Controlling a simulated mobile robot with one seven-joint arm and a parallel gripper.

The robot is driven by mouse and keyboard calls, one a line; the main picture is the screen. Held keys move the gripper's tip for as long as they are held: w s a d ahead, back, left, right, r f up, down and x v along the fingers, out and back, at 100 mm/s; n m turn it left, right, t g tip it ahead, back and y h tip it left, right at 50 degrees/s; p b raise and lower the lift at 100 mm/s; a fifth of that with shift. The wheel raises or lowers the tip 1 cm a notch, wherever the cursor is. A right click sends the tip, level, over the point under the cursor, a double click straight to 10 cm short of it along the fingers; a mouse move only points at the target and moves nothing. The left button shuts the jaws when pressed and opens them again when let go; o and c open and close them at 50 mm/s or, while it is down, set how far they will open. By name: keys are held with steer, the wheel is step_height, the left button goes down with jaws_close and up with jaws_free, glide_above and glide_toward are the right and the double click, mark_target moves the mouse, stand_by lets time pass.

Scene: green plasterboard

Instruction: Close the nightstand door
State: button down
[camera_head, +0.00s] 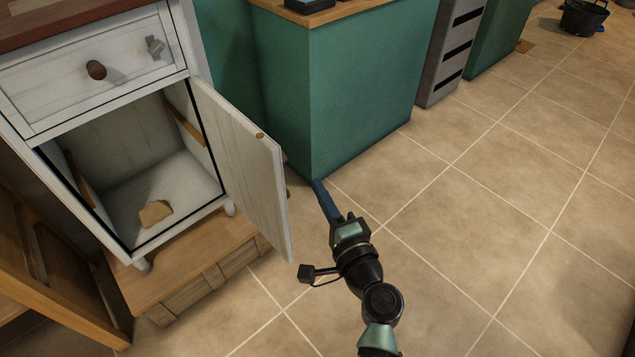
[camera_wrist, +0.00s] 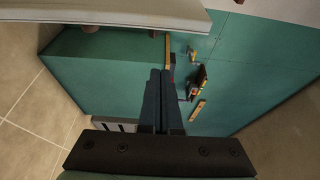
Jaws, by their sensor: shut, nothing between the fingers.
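The white nightstand (camera_head: 110,75) stands at the left in the head view. Its door (camera_head: 245,165) is hinged on the right side of the opening and stands wide open, inner face toward the left. My gripper (camera_head: 319,184) is to the right of the door, on its outer side and apart from it. Its blue fingers are shut and empty. In the wrist view the shut fingers (camera_wrist: 157,74) point away, and a pale panel, apparently the door (camera_wrist: 110,12), crosses the top. The door's outer face is mostly hidden in the head view.
A small tan block (camera_head: 154,213) lies inside the nightstand. A wooden base (camera_head: 190,280) is under it, with a wooden chair-like piece (camera_head: 55,270) at left. A green cabinet (camera_head: 340,90) stands behind my gripper. Tiled floor (camera_head: 500,200) is clear to the right.

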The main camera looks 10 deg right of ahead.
steer(key=w+a, duration=0.5)
steer(key=shift+a, duration=0.25)
steer(key=shift+a, duration=0.1)
stand_by(0.5)
